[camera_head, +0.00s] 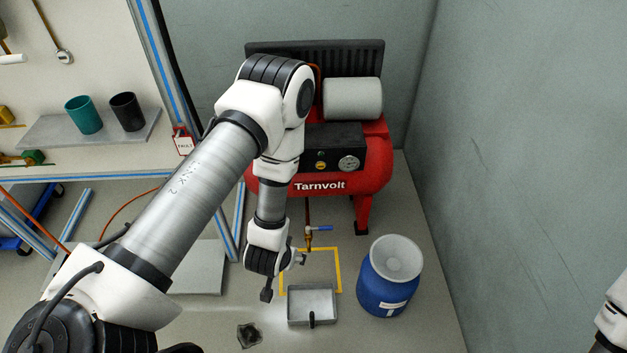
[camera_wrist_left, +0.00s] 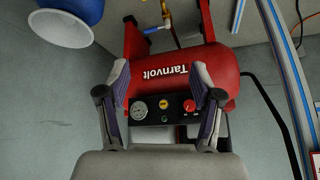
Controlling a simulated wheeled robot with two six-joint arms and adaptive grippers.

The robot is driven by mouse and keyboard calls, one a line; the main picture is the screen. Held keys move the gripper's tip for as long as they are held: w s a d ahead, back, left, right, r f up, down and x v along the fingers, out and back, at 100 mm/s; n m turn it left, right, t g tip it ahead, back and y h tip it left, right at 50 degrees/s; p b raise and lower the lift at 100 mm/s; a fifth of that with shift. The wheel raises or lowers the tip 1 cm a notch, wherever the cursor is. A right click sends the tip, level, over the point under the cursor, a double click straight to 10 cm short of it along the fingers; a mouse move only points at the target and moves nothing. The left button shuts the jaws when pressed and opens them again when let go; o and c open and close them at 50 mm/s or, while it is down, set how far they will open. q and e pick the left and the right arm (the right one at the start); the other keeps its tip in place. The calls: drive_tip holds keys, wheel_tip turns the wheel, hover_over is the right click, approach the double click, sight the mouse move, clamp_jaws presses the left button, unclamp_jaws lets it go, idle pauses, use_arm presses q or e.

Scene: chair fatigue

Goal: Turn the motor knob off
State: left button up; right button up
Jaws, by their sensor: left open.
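The red air compressor (camera_head: 350,185) marked Tarnvolt stands by the back wall. It shows upside down in the left wrist view (camera_wrist_left: 180,70). On its black control panel (camera_wrist_left: 165,118) are a round gauge (camera_wrist_left: 139,110), a yellow-and-black fitting (camera_wrist_left: 164,104) and a red knob (camera_wrist_left: 189,105), which I take as the motor knob. In the head view my left arm hides the knob. My left gripper (camera_wrist_left: 165,78) is open and empty. Its fingers frame the panel in the wrist view, with the knob close beside the right-hand finger in the picture; I cannot tell the depth gap.
A blue drum (camera_head: 385,285) stands right of a grey tray (camera_head: 312,305) on the floor. A blue-handled valve (camera_head: 312,235) hangs below the compressor. A shelf (camera_head: 95,135) with two cups is at left. A wall bounds the right side.

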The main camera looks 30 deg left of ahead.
use_arm(q)
drive_tip(key=w+a+f+n+t+y+b, duration=0.1)
drive_tip(key=w+a+f+t+b, duration=0.1)
drive_tip(key=w+f+b, duration=0.3)
drive_tip(key=w+a+f+n+t+y+b, duration=0.1)
drive_tip(key=w+a+f+t+y+b, duration=0.2)
drive_tip(key=w, duration=0.4)
drive_tip(key=w+a+r+n+t+y+b, duration=0.1)
drive_tip(key=w+a+r+t+y+b, duration=0.1)
drive_tip(key=w+a+b, duration=0.3)
drive_tip(key=w+a+r+n+t+y+b, duration=0.1)
drive_tip(key=w+a+r+t+b, duration=0.1)
drive_tip(key=w+a+b, duration=0.3)
drive_tip(key=w+b, duration=0.3)
drive_tip(key=w, duration=0.2)
drive_tip(key=shift+w+a+r+y, duration=0.2)
drive_tip(key=shift+w+r+y, duration=0.2)
drive_tip(key=c, duration=1.1)
use_arm(e)
wheel_tip(320, 180, down, 25)
drive_tip(key=shift+s+d+f, duration=0.15)
drive_tip(key=shift+f, duration=0.05)
